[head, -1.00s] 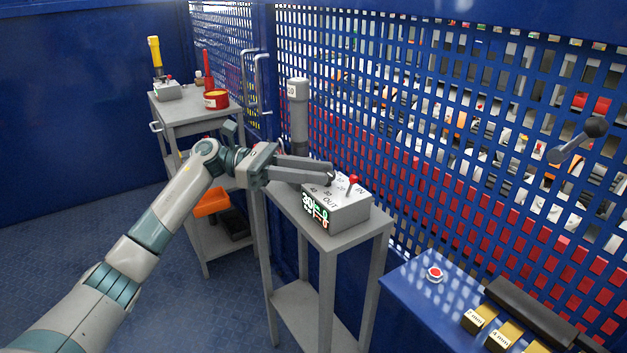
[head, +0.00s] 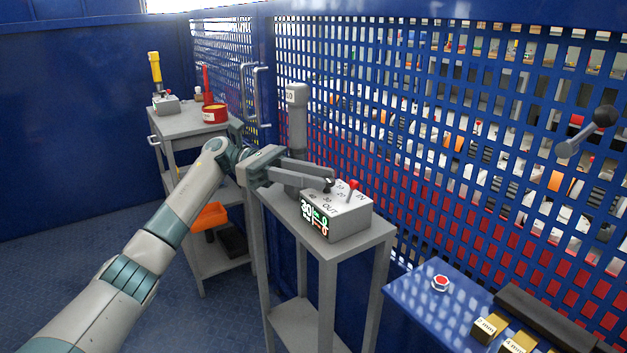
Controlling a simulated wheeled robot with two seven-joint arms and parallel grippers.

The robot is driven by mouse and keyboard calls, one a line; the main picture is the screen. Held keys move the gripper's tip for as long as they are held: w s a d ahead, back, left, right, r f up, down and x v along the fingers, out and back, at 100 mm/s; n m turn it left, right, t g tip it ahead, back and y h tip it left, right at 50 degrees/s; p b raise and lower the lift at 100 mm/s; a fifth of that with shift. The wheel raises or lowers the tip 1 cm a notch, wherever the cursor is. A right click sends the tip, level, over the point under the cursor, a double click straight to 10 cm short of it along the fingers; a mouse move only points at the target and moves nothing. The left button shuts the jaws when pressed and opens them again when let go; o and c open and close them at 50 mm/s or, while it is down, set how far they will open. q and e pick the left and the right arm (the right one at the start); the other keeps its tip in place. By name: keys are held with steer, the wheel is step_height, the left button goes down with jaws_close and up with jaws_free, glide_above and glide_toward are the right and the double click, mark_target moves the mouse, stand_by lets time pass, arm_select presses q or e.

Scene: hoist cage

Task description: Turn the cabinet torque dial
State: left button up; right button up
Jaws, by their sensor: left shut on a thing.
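The torque control box (head: 354,223) is a grey box on the narrow stand in the middle of the head view. Its sloped top carries numbers around a small dark dial (head: 328,188), the words OUT and IN, and a red-tipped lever (head: 353,185). A lit display (head: 314,217) on its front seems to read 30, with green and red marks beside it. My left gripper (head: 328,183) reaches in from the left, shut on the dial, its fingers partly hiding it. My right gripper is not in view.
A blue bench (head: 410,292) with a red button (head: 440,283) lies at lower right.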

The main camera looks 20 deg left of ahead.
arm_select(q)
steer(key=shift+r, duration=0.15)
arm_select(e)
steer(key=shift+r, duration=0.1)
arm_select(q)
steer(key=o, duration=1)
steer(key=shift+a, duration=0.15)
steer(key=w+a+b, duration=0.1)
steer(key=w+a, duration=0.1)
steer(key=a, duration=1.5)
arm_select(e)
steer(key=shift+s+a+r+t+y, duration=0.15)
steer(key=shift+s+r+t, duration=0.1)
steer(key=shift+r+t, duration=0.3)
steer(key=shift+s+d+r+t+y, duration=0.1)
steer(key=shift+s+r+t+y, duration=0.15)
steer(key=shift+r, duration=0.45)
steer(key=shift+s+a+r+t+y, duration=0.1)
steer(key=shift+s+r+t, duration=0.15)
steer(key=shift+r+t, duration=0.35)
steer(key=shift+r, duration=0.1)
